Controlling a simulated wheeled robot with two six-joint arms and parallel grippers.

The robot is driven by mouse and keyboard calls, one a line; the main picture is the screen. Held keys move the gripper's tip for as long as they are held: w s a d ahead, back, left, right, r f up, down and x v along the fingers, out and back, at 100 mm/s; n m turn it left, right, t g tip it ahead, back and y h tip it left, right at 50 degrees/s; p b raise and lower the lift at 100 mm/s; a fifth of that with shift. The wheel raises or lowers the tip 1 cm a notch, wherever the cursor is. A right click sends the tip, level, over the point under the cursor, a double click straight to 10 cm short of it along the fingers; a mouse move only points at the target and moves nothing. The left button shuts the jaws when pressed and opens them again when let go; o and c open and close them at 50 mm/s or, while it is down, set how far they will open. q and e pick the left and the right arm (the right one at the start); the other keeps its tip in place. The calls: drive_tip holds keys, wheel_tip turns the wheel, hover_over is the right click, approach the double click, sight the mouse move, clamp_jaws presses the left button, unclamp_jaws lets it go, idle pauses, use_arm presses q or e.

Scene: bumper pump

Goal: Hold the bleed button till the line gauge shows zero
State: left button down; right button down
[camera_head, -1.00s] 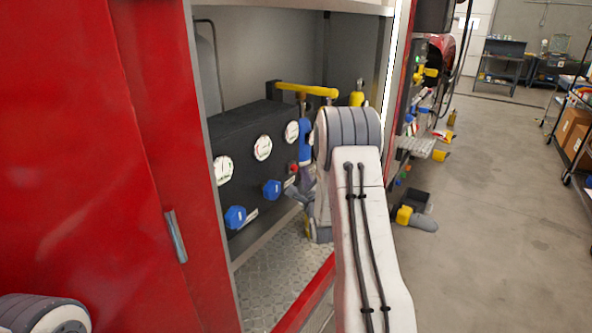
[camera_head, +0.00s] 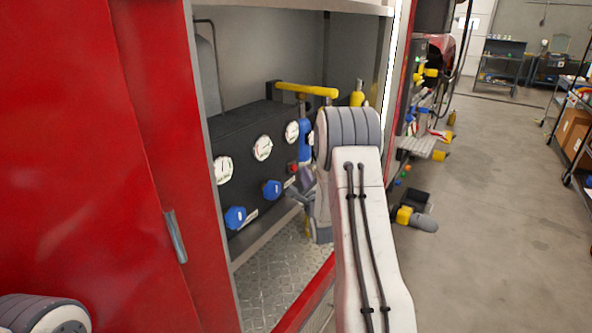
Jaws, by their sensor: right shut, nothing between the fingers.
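The black pump panel (camera_head: 238,135) carries three white round gauges: a near one (camera_head: 223,169), a middle one (camera_head: 263,148) and a far one (camera_head: 292,132). Their needles are too small to read. A small red button (camera_head: 293,167) sits below the far gauge. My right gripper (camera_head: 296,193) is shut and empty, close in front of the panel and just below the red button in the picture. I cannot tell whether it touches anything. My right arm hides part of the gripper and the panel's far end. My left gripper is out of view.
Two blue knobs (camera_head: 235,217) (camera_head: 271,189) stick out along the panel's lower part. A yellow handle (camera_head: 306,90) and a blue fitting (camera_head: 305,140) stand at its far end. The red compartment door frame (camera_head: 150,120) is on the left. Open floor (camera_head: 490,220) lies right.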

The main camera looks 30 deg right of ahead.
drive_tip(key=shift+w, duration=0.15)
idle(0.6)
drive_tip(key=shift+w+a, duration=0.15)
drive_tip(key=shift+w, duration=0.1)
drive_tip(key=shift+w+a+b, duration=0.2)
drive_tip(key=shift+w+b, duration=0.25)
drive_tip(key=shift+w, duration=0.05)
idle(0.7)
idle(1.5)
drive_tip(key=shift+s+d, duration=0.35)
drive_tip(key=shift+s, duration=0.5)
drive_tip(key=s, duration=0.1)
drive_tip(key=s+d+b, duration=0.1)
drive_tip(key=s, duration=0.1)
drive_tip(key=s+d, duration=0.1)
drive_tip(key=shift+s, duration=0.35)
